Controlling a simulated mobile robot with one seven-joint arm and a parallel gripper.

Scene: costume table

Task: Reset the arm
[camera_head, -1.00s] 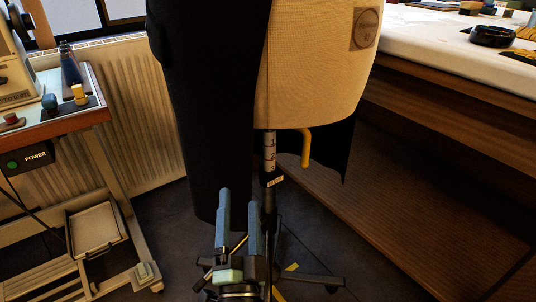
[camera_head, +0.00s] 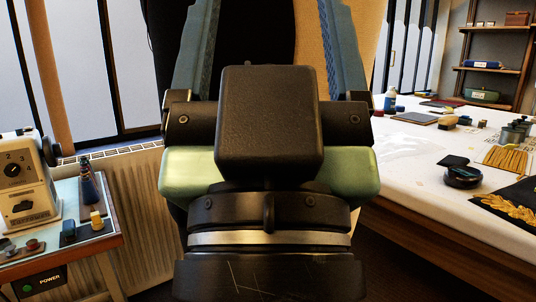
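My gripper (camera_head: 268,30) fills the middle of the head view, very close to the camera and pointing up. Its two blue-grey fingers stand wide apart, with nothing visible between them; their tips run off the top edge. My gripper's dark body hides much of the dress form behind it. The dress form's tan cloth side (camera_head: 308,45) and black garment (camera_head: 262,40) show between the fingers.
At left stands a machine (camera_head: 25,190) on a small side table (camera_head: 105,243), with a radiator (camera_head: 137,215) behind. At right a white-topped table (camera_head: 400,165) holds a black round dish (camera_head: 462,177), gold fringe and several small items. Shelves (camera_head: 490,70) stand at the back right.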

